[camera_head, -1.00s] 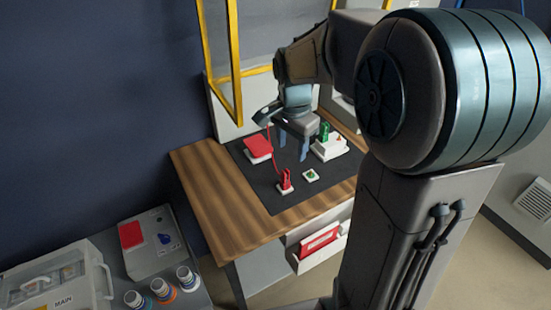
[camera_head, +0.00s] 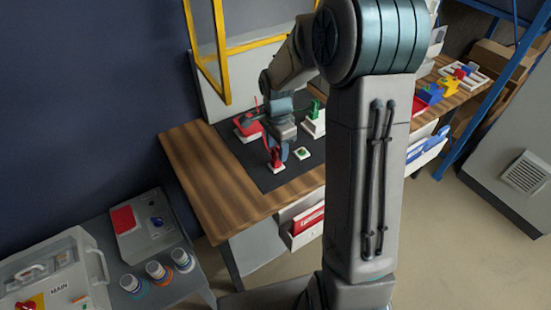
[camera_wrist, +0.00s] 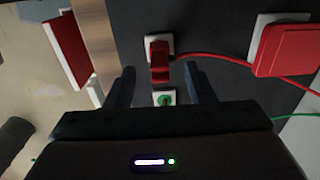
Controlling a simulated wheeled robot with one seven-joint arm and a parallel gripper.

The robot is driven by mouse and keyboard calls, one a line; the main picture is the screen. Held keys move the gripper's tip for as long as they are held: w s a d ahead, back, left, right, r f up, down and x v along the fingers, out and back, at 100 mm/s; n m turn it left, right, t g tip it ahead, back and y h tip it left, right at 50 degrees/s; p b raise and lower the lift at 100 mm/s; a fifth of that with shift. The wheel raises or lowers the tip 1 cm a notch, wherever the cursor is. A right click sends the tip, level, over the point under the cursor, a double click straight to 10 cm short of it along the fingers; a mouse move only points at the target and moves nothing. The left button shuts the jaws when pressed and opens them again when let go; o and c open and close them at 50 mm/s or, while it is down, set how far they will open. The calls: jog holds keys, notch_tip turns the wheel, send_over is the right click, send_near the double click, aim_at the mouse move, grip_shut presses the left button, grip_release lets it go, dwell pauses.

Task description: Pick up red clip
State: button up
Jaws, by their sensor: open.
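The red clip (camera_head: 276,158) stands upright on a small white base on the dark mat (camera_head: 270,181). In the wrist view the red clip (camera_wrist: 159,60) lies ahead of my fingers, roughly between them, with a red cable running off to the right. My gripper (camera_wrist: 160,76) is open, with one dark finger on each side and nothing held. In the head view my gripper (camera_head: 277,144) hangs low, close behind the clip and partly overlapping it; contact cannot be told.
A small white base with a green piece (camera_head: 302,153) sits right of the clip. A red-topped white box (camera_head: 244,127) and a white block with a green part (camera_head: 315,122) stand behind. A yellow frame (camera_head: 222,50) rises at the back. The wooden table's left side (camera_head: 200,165) is clear.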

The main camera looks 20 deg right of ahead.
aim_at(276, 148)
jog(key=shift+a+f+p, duration=0.15)
jog(key=shift+f+p, duration=0.15)
jog(key=shift+f, duration=2)
jog(key=c, duration=1)
jog(key=shift+r, duration=0.1)
jog(key=shift+r, duration=0.6)
notch_tip(276, 148, up, 3)
jog(key=shift+f+b, duration=0.15)
jog(key=shift+b, duration=0.15)
jog(key=s+d+r, duration=0.1)
jog(key=d+r, duration=0.1)
jog(key=d, duration=0.1)
jog(key=s+d+r, duration=0.1)
jog(key=d+r, duration=0.1)
jog(key=d, duration=0.2)
jog(key=s+d+r+b, duration=0.1)
jog(key=d+r, duration=0.2)
jog(key=d, duration=0.1)
jog(key=shift+s, duration=0.4)
jog(key=shift+f, duration=0.1)
